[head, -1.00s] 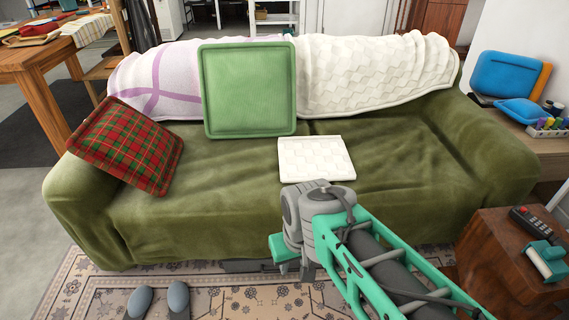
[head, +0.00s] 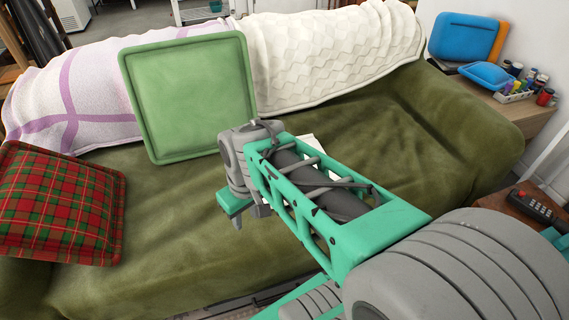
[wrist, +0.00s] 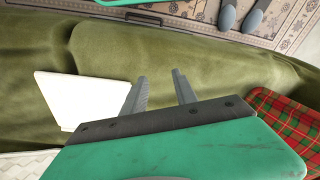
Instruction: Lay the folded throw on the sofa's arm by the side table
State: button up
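The folded throw, white and flat, lies on the sofa seat. In the head view only a sliver of the folded throw (head: 309,142) shows behind my arm; the wrist view shows more of it (wrist: 82,98), left of the fingers. My gripper (wrist: 160,88) is open and empty above the green seat, apart from the throw. In the head view my gripper (head: 240,208) hangs over the seat, left of the throw. The sofa's right arm (head: 475,112) is bare. The brown side table (head: 505,207) stands by it, partly hidden by my arm.
A green cushion (head: 190,95) leans on the backrest and a red plaid cushion (head: 60,205) lies at the left. A textured white blanket (head: 330,55) covers the backrest. A desk with blue cases (head: 465,37) and small bottles stands behind.

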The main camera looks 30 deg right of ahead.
jog(key=w+d+n+g+y+p, duration=0.1)
jog(key=w+d+n+p, duration=0.3)
jog(key=w+d, duration=0.45)
jog(key=d+f+n+y+p, duration=0.1)
jog(key=d+f+n, duration=0.2)
jog(key=d, duration=0.3)
jog(key=s+d+f+n+y+p, duration=0.1)
jog(key=d+f+n, duration=0.2)
jog(key=d, duration=0.3)
jog(key=d+f+n+y, duration=0.1)
jog(key=d+f+n, duration=0.2)
jog(key=d, duration=0.4)
jog(key=shift+s+d+f+t+p, duration=0.1)
jog(key=shift+s+f+t+p, duration=0.2)
jog(key=shift+f+p, duration=0.15)
jog(key=b+x, duration=0.2)
jog(key=x, duration=0.5)
jog(key=shift+w+f, duration=0.15)
jog(key=shift+f, duration=0.1)
grip_shut()
jog(key=shift+r, duration=0.1)
